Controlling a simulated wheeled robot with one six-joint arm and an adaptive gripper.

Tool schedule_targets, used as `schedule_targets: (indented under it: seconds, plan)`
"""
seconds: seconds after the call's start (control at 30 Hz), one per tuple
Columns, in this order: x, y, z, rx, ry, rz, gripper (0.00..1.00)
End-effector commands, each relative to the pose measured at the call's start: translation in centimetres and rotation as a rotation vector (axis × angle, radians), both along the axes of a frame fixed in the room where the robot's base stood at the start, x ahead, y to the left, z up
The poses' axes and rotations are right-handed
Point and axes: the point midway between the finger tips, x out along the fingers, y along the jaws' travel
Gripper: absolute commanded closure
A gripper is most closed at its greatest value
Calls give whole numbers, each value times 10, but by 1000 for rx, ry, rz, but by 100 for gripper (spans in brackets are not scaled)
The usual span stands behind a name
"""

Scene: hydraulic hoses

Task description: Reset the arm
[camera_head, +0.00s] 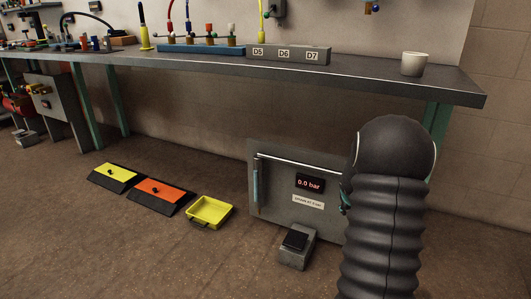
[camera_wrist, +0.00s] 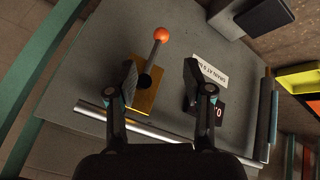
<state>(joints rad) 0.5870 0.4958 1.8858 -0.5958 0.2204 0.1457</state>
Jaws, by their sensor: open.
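My gripper (camera_wrist: 160,85) is open, its two dark fingers apart with nothing held between them. In the wrist view it faces the front of a grey cabinet. A lever with an orange ball knob (camera_wrist: 161,34) stands out from a brass plate (camera_wrist: 145,97) on that front, just beyond the fingers. The left fingertip overlaps the plate in the picture; I cannot tell whether it touches. In the head view my black arm covers the cabinet's right side and hides the lever and most of my gripper.
The grey cabinet (camera_head: 275,205) shows 0.0 bar on its display (camera_head: 310,184). A pedal box (camera_head: 296,246) stands before it. A yellow tray (camera_head: 209,211), an orange wedge (camera_head: 160,190) and a yellow wedge (camera_head: 115,173) lie left. The workbench (camera_head: 380,80) overhangs, bearing a white cup (camera_head: 414,65).

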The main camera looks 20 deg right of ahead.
Motion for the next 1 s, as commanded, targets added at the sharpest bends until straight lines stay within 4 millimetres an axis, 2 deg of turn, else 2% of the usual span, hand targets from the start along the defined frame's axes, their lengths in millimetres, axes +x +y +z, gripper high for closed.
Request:
schedule_targets:
  seconds: [0.17,0.33,0.43,0.67,1.0]
  plan:
    - [-6,0,-3,3,32,-6,49]
    - [-42,15,-27,69,146,-66,49]
    - [-73,33,-27,119,211,-114,49]
    - [-112,86,12,190,271,-155,49]
    - [-168,194,97,276,282,-128,49]
